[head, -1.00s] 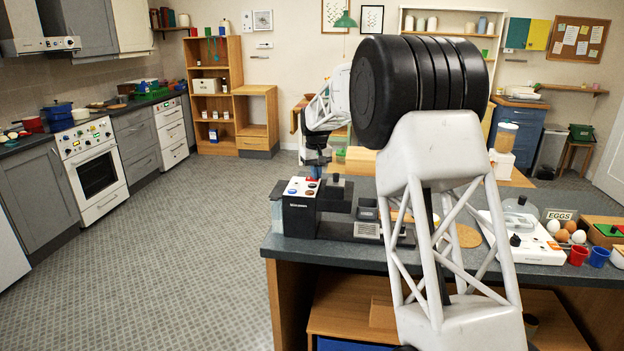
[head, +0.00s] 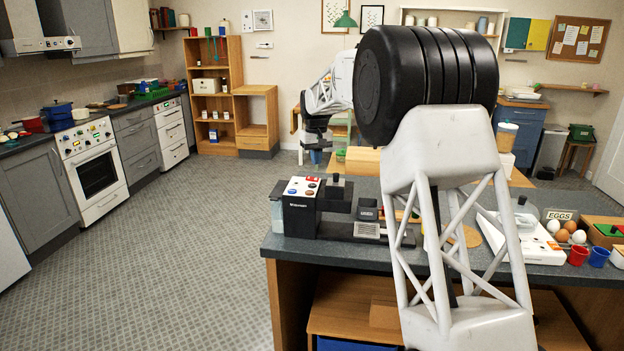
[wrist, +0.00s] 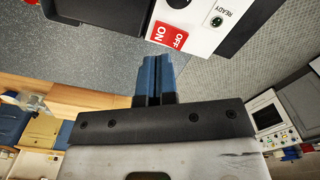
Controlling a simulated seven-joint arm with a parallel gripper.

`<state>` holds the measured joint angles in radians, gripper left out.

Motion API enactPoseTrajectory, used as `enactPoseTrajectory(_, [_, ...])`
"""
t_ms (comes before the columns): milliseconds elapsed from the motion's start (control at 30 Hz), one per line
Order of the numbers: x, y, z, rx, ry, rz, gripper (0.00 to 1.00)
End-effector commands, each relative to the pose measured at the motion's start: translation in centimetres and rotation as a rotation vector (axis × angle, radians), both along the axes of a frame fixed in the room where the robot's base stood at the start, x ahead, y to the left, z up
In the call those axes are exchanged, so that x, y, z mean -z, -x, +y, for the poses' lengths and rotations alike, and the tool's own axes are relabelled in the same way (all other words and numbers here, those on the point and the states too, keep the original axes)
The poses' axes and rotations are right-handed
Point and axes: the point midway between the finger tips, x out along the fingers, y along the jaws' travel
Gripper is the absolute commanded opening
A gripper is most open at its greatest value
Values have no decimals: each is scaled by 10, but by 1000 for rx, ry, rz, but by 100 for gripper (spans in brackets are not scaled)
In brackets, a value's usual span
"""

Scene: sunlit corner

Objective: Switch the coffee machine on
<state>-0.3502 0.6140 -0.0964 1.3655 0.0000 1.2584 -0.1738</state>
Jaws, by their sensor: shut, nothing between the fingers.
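The coffee machine (head: 300,218) is a black box with a white top panel, standing at the left end of the dark counter. Its red rocker switch (wrist: 171,37), marked ON and OFF, shows in the wrist view, with a round READY light (wrist: 216,21) next to it. I cannot tell which way the rocker is tipped or whether the light is lit. My gripper (wrist: 153,62) has its blue fingers shut together with nothing between them. The fingertips are just below the switch in the wrist view and look apart from it. In the head view the gripper (head: 316,157) is above and behind the machine.
The counter also holds a white appliance (head: 535,247), eggs (head: 566,233), a red cup (head: 578,255) and a blue cup (head: 598,257) at the right. My arm hides the counter's middle. The floor (head: 190,240) left of the counter is clear.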

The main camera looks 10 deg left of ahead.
Motion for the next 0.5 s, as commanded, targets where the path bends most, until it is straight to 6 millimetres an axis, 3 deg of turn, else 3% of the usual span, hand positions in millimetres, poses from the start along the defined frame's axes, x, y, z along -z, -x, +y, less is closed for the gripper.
enactPoseTrajectory(500, [-14,0,0,0,0,0,0])
